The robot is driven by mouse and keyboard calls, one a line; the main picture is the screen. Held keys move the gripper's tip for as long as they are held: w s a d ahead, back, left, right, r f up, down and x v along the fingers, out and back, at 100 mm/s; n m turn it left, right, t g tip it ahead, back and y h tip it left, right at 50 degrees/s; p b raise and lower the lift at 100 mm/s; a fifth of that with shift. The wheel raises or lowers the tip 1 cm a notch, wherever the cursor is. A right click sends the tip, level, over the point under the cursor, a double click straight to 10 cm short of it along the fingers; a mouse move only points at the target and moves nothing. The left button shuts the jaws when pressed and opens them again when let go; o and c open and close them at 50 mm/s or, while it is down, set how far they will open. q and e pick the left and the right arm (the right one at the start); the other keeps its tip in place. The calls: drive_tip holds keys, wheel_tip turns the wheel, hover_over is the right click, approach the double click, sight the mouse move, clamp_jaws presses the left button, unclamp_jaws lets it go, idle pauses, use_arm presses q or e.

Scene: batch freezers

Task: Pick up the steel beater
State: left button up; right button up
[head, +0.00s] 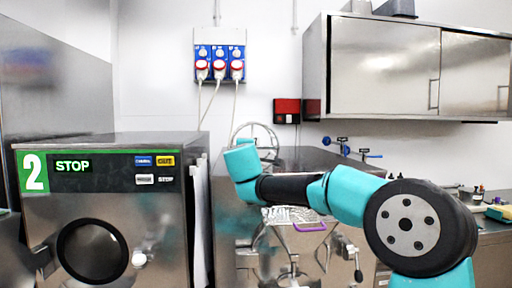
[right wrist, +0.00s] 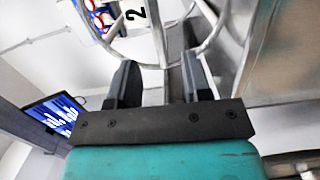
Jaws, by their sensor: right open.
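The steel beater shows in the head view as a thin metal loop (head: 256,124) rising behind my right wrist; its lower part is hidden by the arm. In the right wrist view the beater's curved bars and straight bar (right wrist: 159,35) show just beyond and between my right gripper's fingers. My right gripper (right wrist: 158,62) is open, with its two dark fingers apart on either side of the bar. I cannot tell whether either finger touches it. In the head view my right gripper's fingers are hidden behind the teal wrist. My left gripper is in neither view.
A steel batch freezer (head: 122,205) marked 2 and STOP stands at left. A steel counter (head: 310,158) lies behind my right arm. A purple-handled item (head: 310,227) is below the arm. A wall cabinet (head: 385,70) hangs at upper right. A monitor (right wrist: 52,112) shows in the wrist view.

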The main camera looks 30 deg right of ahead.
drive_tip(key=shift+x, duration=2.2)
drive_tip(key=shift+x, duration=2.6)
drive_tip(key=shift+d+r, duration=0.1)
drive_tip(key=shift+r, duration=0.1)
clamp_jaws()
